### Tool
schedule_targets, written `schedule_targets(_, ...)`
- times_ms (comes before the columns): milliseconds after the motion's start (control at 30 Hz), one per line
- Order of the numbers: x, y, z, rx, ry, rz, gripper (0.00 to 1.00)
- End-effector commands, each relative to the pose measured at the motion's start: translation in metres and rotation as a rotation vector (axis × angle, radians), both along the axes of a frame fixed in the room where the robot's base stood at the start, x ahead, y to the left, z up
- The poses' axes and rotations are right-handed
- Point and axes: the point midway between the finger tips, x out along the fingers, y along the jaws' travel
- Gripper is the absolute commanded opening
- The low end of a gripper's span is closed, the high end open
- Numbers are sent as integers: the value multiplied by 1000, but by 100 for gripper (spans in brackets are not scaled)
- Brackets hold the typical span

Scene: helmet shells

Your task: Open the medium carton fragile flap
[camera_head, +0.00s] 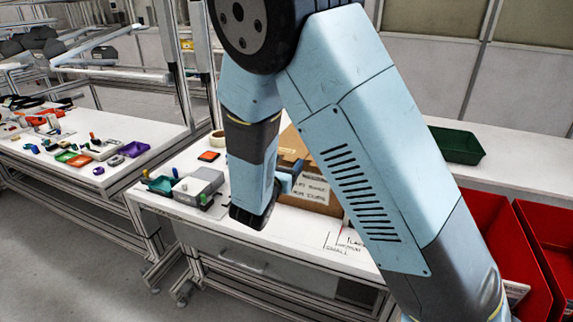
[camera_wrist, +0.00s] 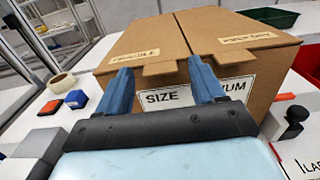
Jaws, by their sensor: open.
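The brown carton (camera_wrist: 235,70) stands on the white table, its two top flaps lying closed or nearly so. A white label (camera_wrist: 164,97) on its front reads "SIZE" and ends in "UM". The left flap (camera_wrist: 130,45) and right flap (camera_wrist: 240,30) each carry a small label, too blurred to read surely, and a front tab. My gripper (camera_wrist: 158,67) is open, its two blue fingers apart at the carton's front upper edge, around the left flap's tab; contact cannot be told. In the head view, my arm hides much of the carton (camera_head: 318,203), with my gripper (camera_head: 294,172) at its left side.
Left of the carton are a tape roll (camera_wrist: 61,82), small red and blue blocks (camera_wrist: 77,98) and a grey box (camera_head: 198,186). A green tray (camera_head: 457,145) stands behind right, red bins (camera_head: 505,235) at right. A second table at left holds small parts.

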Motion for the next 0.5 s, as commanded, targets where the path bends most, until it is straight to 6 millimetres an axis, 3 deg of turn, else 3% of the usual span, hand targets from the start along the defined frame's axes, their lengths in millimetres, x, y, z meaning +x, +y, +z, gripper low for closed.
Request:
schedule_targets(300,2,-1,0,0,0,0,68)
schedule_targets(500,2,-1,0,0,0,0,49)
